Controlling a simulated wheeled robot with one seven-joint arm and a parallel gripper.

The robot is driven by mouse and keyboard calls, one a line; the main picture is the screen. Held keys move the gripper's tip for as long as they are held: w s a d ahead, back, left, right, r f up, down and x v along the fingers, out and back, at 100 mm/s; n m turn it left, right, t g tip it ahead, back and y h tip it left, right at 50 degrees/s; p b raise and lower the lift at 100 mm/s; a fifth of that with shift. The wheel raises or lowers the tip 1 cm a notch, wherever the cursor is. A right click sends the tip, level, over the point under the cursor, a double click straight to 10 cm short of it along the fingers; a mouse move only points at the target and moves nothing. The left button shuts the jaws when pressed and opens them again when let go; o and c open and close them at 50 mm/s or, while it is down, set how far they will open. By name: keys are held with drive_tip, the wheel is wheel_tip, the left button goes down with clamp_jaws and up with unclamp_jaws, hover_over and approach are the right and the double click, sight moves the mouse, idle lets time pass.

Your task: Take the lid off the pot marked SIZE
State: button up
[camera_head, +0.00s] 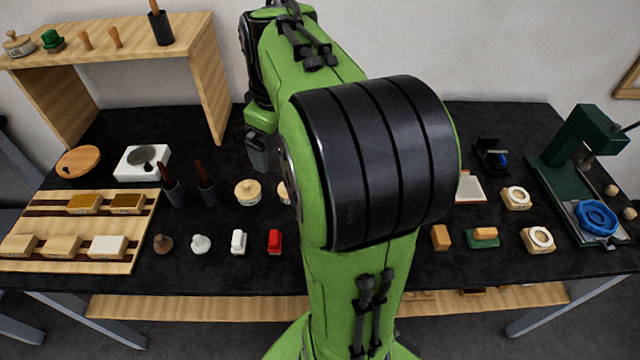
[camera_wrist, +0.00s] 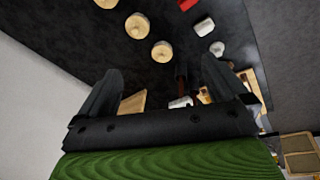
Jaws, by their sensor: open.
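Three pale round pots with wooden lids and small knobs show in the wrist view: one nearest my gripper (camera_wrist: 162,51), a middle pot (camera_wrist: 137,26), and a third pot (camera_wrist: 106,3) cut by the top edge. In the head view one lidded pot (camera_head: 247,192) stands on the black table, and a second pot (camera_head: 283,192) is mostly hidden by my arm. I cannot read SIZE on any of them. My gripper (camera_wrist: 160,70) is open and empty, its fingers apart and short of the pots. In the head view my gripper (camera_head: 257,150) hangs behind the pots, partly hidden.
A lidded pot (camera_head: 18,45) with an unreadable mark stands on the wooden shelf (camera_head: 130,45). Two dark cups (camera_head: 207,190) with red-handled tools stand left of the table pots. My arm hides the table's middle.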

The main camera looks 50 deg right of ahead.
drive_tip(key=s+d+f+n+y+b, duration=0.1)
drive_tip(key=d+f+b, duration=0.1)
drive_tip(key=d+f, duration=0.55)
drive_tip(key=s+d+f+y+b, duration=0.15)
drive_tip(key=d+f, duration=0.25)
drive_tip(key=d, duration=0.7)
drive_tip(key=shift+g+h, duration=0.4)
drive_tip(key=shift+h, duration=0.15)
drive_tip(key=f+b, duration=0.1)
drive_tip(key=f, duration=0.4)
drive_tip(key=w+f+b, duration=0.1)
drive_tip(key=f+b, duration=0.1)
drive_tip(key=f, duration=0.3)
drive_tip(key=w+f+b, duration=0.1)
drive_tip(key=f+b, duration=0.1)
drive_tip(key=f, duration=0.3)
drive_tip(key=shift+w+a+f, duration=0.1)
drive_tip(key=shift+a+f, duration=0.25)
drive_tip(key=shift+f, duration=0.05)
drive_tip(key=shift+r, duration=0.1)
drive_tip(key=c, duration=1)
drive_tip(key=shift+r, duration=0.1)
